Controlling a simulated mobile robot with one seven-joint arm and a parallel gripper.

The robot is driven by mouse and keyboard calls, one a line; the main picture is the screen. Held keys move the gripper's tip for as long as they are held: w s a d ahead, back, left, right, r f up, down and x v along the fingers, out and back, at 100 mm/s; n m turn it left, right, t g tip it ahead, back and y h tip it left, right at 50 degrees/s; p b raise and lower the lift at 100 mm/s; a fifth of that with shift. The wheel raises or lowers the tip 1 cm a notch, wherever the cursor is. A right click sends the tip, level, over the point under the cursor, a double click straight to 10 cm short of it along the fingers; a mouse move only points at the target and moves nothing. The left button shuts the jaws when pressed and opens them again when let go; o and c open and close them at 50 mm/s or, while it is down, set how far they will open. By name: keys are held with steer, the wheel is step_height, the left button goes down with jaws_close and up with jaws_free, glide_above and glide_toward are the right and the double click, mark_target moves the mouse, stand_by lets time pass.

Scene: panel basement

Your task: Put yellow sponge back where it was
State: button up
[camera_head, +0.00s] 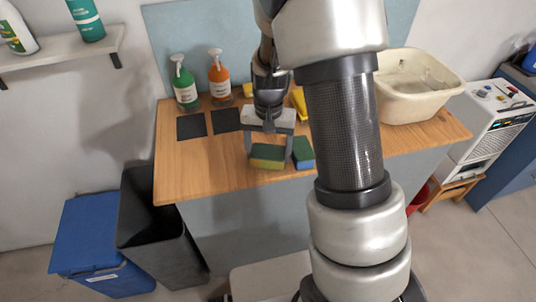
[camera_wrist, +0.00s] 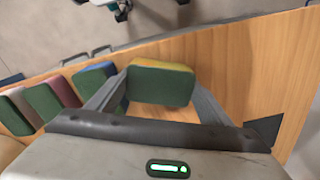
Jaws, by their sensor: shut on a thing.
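The yellow sponge (camera_head: 267,162) has a green scouring side and a yellow body. My gripper (camera_head: 268,154) is shut on it, one finger at each end, near the front edge of the wooden counter (camera_head: 185,170). In the wrist view the sponge (camera_wrist: 160,84) sits between my fingers (camera_wrist: 160,88), green face toward the camera and yellow along its far edge. I cannot tell whether it touches the counter. A blue-and-green sponge (camera_head: 303,152) stands just right of it in the head view. In the wrist view this sponge (camera_wrist: 95,80) is beside my left finger.
More sponges, one pink and green (camera_wrist: 52,97), stand in a row in the wrist view. Two dark squares (camera_head: 191,127) (camera_head: 226,120) lie on the counter's left. Green (camera_head: 184,84) and orange (camera_head: 219,77) spray bottles stand behind. A cream basin (camera_head: 425,100) is at right.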

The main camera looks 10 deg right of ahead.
mark_target(268, 151)
steer(key=shift+f, duration=0.6)
steer(key=o, duration=1)
steer(key=shift+c, duration=0.2)
steer(key=shift+r, duration=0.1)
step_height(268, 151, up, 12)
steer(key=f+p, duration=0.1)
steer(key=s+r+n+t, duration=0.4)
steer(key=s+r+t, duration=0.1)
steer(key=s+r, duration=1)
steer(key=s, duration=0.3)
steer(key=shift+s+r, duration=0.25)
steer(key=shift+s, duration=0.15)
step_height(268, 151, up, 4)
steer(key=p, duration=0.3)
steer(key=shift+f, duration=0.25)
